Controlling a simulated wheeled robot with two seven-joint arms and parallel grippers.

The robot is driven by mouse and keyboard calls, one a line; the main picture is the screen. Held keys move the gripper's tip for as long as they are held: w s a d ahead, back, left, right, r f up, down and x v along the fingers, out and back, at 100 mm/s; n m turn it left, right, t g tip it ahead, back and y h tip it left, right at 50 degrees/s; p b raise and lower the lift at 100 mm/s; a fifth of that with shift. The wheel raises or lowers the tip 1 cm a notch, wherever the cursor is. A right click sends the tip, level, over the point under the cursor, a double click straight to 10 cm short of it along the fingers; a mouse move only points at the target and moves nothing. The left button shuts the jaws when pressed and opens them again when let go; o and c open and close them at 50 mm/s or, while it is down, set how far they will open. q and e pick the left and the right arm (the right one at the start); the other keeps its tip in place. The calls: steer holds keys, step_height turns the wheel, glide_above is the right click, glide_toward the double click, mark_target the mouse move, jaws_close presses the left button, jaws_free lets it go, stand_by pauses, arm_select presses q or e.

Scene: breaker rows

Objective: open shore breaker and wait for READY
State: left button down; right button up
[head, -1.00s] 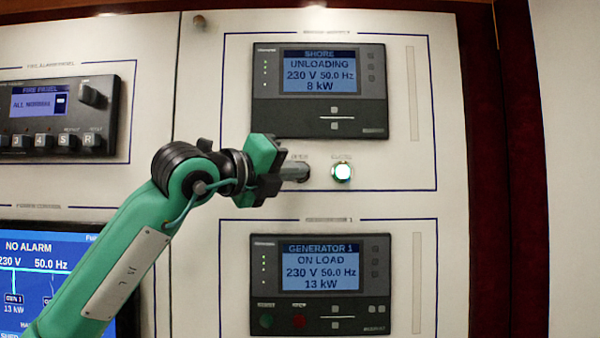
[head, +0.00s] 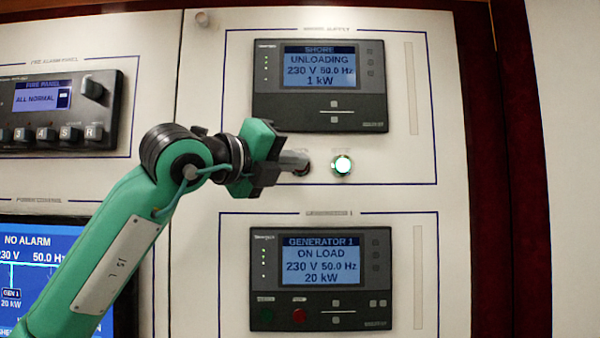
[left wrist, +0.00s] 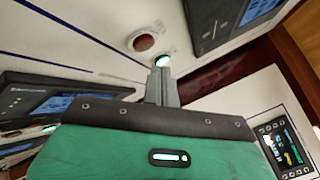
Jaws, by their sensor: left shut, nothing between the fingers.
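The shore panel (head: 319,86) at the upper middle of the head view reads SHORE, UNLOADING, 230 V, 50.0 Hz, 1 kW. Below it a round green button (head: 342,165) is lit. To its left is a red button, partly hidden behind my fingers in the head view; it shows plainly in the left wrist view (left wrist: 145,42), unlit. My left gripper (head: 304,163) is shut and empty, its fingertips close to the red button. In the left wrist view the fingertips seem apart from the red button, with the green button (left wrist: 162,61) just beyond them. My right gripper is not in view.
The generator 1 panel (head: 320,279) below reads ON LOAD, 20 kW, with a green and a red button. A fire panel (head: 58,110) at left reads ALL NORMAL. A blue power screen (head: 40,265) at lower left reads NO ALARM.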

arm_select(q)
steer(key=s+b, duration=0.2)
steer(key=s, duration=0.1)
steer(key=shift+s, duration=0.3)
steer(key=shift+d+f, duration=0.1)
steer(key=shift+f, duration=0.05)
stand_by(0.5)
